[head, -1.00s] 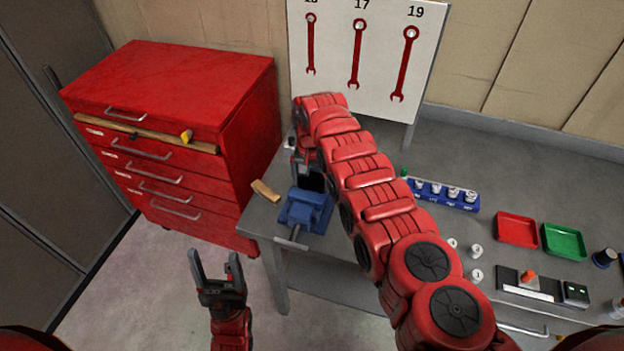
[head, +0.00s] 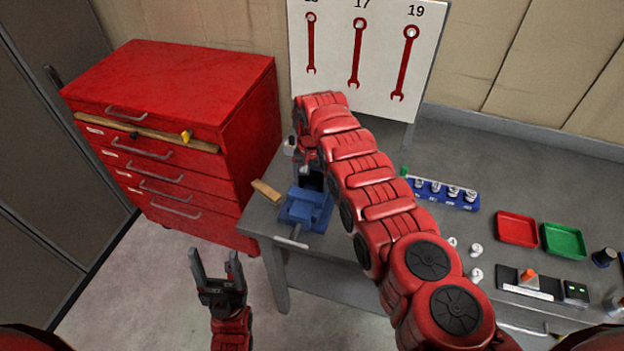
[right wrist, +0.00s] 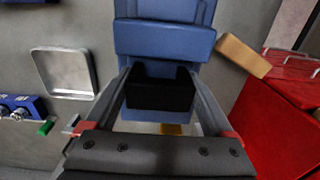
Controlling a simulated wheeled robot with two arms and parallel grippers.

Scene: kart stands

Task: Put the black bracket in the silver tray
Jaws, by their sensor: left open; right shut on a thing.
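The black bracket (right wrist: 160,92) is between the fingers of my right gripper (right wrist: 158,82), which is shut on it. It also shows as a dark shape in the head view (head: 310,180), partly hidden by the gripper. The bracket is at the blue vise (head: 304,208), whose blue parts (right wrist: 165,40) show on both sides of it in the right wrist view. I cannot tell whether it touches the vise. The silver tray (right wrist: 63,73) lies empty on the bench to the left in the right wrist view; my right arm hides it in the head view. My left gripper (head: 214,265) is open and empty, in front of the bench.
A wooden block (head: 266,190) lies beside the vise. A red drawer cabinet (head: 180,130) stands left of the bench. A blue socket rack (head: 443,193), a red tray (head: 516,229) and a green tray (head: 563,241) are on the right. A wrench board (head: 365,50) stands behind.

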